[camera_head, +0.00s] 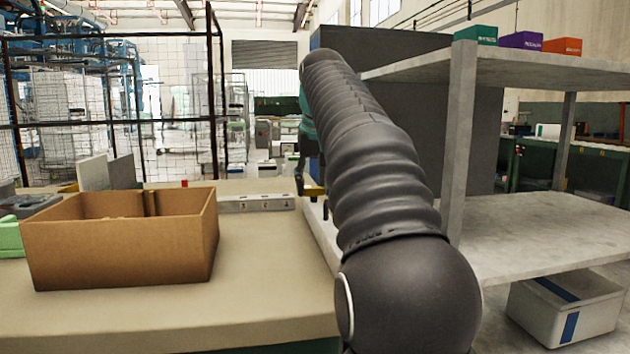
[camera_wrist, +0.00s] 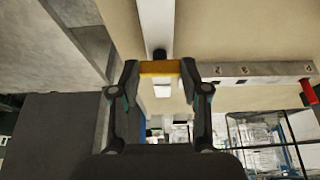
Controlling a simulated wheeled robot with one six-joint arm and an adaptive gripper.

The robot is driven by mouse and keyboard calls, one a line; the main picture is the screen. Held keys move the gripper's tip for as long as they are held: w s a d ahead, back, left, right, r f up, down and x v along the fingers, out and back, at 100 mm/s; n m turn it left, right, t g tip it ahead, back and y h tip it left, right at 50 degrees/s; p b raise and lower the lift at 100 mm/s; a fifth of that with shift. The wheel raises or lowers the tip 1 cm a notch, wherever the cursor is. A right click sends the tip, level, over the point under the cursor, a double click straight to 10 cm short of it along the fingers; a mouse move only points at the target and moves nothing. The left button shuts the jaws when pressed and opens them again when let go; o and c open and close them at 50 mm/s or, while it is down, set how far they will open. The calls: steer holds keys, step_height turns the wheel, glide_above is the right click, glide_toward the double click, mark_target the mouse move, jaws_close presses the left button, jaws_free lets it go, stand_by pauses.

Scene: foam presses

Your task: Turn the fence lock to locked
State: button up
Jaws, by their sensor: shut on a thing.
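My gripper (camera_wrist: 160,73) is shut on a yellow bar (camera_wrist: 160,67), with one finger at each end of it. The bar looks like the handle of the fence lock, but the frames carry no readable lock marking. A black round knob (camera_wrist: 159,54) shows just beyond the bar, at the end of a pale strip (camera_wrist: 156,25). In the head view a bit of yellow (camera_head: 313,190) shows beside my arm at the table's right end. My arm hides most of that spot. I cannot tell the lock's position.
An open cardboard box (camera_head: 120,255) stands on the table (camera_head: 265,290). A grey shelf unit (camera_head: 459,140) stands close on the right. A wire mesh fence (camera_head: 110,123) is behind.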

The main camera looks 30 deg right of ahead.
steer(key=o, duration=1.1)
steer(key=shift+o, duration=0.2)
steer(key=v, duration=0.7)
steer(key=shift+r, duration=0.2)
steer(key=shift+s+a, duration=0.1)
